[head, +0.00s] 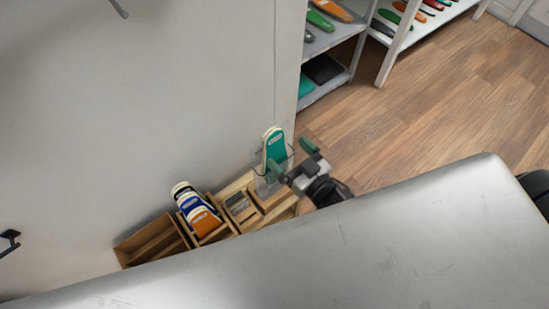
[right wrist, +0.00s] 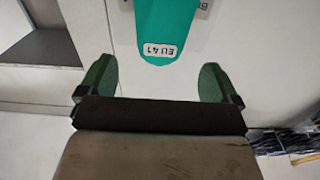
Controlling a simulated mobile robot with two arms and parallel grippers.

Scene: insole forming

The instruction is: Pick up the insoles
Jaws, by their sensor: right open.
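A green insole with a white-cream layer (head: 274,147) stands upright in a clear holder (head: 264,184) on a wooden rack. In the right wrist view the green insole (right wrist: 163,25) shows its end with an "EU 41" label, beyond and between my fingers. My right gripper (head: 291,158) is open beside the holder, its green-tipped fingers apart; it also shows in the right wrist view (right wrist: 155,85) with nothing between the fingertips. Blue and orange insoles (head: 198,215) stand in a wooden box to the left. My left gripper is not seen in the head view.
The wooden rack (head: 155,243) stands against a pale wall, with an empty compartment at its left. A grey metal surface (head: 400,245) fills the foreground. Shelves (head: 335,35) with more insoles stand at the back, and the wood floor (head: 440,100) is clear.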

